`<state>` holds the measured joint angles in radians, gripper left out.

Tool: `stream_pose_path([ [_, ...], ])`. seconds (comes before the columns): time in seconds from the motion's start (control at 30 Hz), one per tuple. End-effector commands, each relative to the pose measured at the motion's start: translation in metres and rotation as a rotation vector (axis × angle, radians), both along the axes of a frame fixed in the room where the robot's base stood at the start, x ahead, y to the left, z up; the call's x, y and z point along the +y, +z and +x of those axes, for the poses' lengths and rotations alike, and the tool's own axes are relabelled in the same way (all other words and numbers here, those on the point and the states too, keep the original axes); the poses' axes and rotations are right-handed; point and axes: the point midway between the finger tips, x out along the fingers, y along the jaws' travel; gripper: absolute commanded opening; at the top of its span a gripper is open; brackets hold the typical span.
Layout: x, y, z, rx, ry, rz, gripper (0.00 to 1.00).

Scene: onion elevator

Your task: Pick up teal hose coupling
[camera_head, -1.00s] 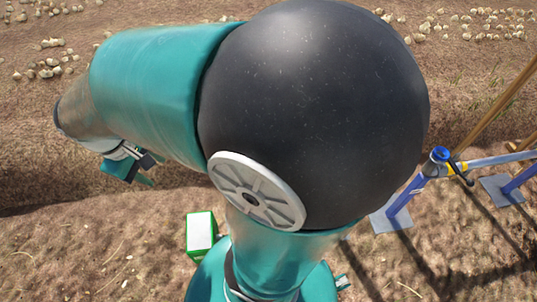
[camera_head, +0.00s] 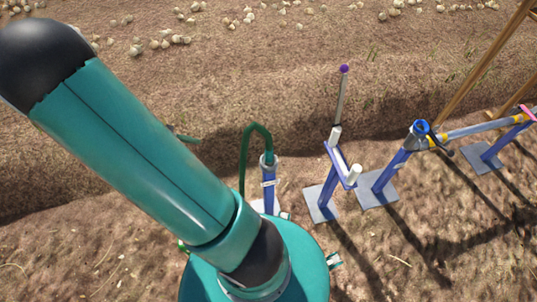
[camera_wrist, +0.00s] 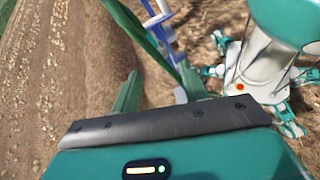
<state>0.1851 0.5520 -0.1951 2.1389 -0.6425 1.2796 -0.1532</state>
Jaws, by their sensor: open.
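A green hose (camera_head: 252,133) arches up in the head view, and its end meets the top of a blue post. In the wrist view a green strip that looks like the hose (camera_wrist: 137,27) runs diagonally down behind my fingers. My gripper (camera_wrist: 158,82) is open, with nothing clearly held between its two green fingers. The hose appears beyond the right finger; the exact gap is unclear. In the head view my arm hides most of the gripper.
Blue stands (camera_head: 331,190) with grey base plates are right of the hose. One bears a blue-topped fitting (camera_head: 420,128) and a long pipe (camera_head: 470,130). Wooden poles (camera_head: 483,63) lean at the right. Onions (camera_head: 160,42) lie on the soil behind.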

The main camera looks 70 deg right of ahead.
Motion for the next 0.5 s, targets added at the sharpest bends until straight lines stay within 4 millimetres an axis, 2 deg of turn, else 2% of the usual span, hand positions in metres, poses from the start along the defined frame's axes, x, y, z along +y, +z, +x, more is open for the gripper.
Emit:
stream_pose_path([
  [0.1, -0.017, -0.018, -0.011, 0.112, 0.013, -0.012, 0.44],
  [0.5, -0.065, -0.071, -0.050, 0.467, 0.079, -0.042, 0.44],
])
